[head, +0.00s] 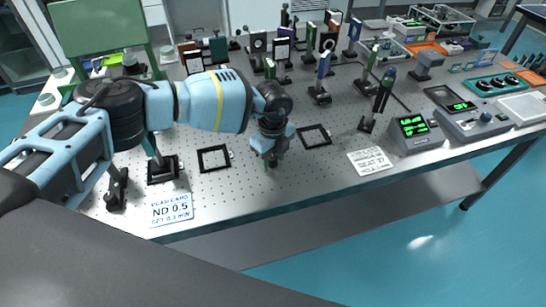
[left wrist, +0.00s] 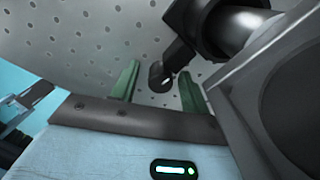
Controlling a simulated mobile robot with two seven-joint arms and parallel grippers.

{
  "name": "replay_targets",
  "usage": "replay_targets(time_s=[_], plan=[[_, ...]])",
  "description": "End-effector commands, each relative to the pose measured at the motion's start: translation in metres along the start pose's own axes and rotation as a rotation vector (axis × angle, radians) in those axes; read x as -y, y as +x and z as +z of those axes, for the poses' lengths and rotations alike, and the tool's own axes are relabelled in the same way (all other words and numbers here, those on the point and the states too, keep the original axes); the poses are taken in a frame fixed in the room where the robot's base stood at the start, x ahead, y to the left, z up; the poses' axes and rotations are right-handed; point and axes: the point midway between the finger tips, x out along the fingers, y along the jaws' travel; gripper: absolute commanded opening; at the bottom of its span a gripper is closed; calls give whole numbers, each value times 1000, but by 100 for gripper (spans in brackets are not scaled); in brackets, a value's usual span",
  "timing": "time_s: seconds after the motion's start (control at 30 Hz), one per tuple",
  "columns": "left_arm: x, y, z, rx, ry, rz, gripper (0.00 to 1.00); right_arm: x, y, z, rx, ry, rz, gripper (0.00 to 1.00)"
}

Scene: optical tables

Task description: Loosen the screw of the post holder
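My left gripper (head: 269,160) points down low over the front middle of the perforated table. In the left wrist view its two green fingers (left wrist: 159,70) stand apart, with gaps on both sides of a small dark round screw knob (left wrist: 156,77). The knob sits at the end of a dark arm leading to the black cylindrical post holder (left wrist: 232,27) at the upper right. I cannot tell how deep the knob lies between the fingers. In the head view my wrist and gripper hide the knob and most of the holder. My right gripper is in neither view.
Black square frames (head: 214,158) and (head: 315,136) lie flat on either side of the gripper. An ND 0.5 card (head: 171,209) lies near the front edge, and another card (head: 370,160) lies to the right. Posts with optics crowd the back; instruments (head: 417,133) stand right.

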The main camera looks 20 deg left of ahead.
Motion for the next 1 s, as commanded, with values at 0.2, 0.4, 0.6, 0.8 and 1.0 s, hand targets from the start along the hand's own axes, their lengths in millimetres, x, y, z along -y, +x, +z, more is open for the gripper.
replay_targets(time_s=[0.2,0.4,0.6,0.8,1.0], plan=[[0,0,0,0,0,0,17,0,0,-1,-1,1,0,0],[0,0,0,0,3,1,1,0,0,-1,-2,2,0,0],[0,-2,-1,-1,99,-1,1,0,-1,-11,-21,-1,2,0],[0,-2,0,0,232,-2,1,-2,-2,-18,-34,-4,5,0],[0,-1,0,0,277,-1,1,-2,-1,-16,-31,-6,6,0]])
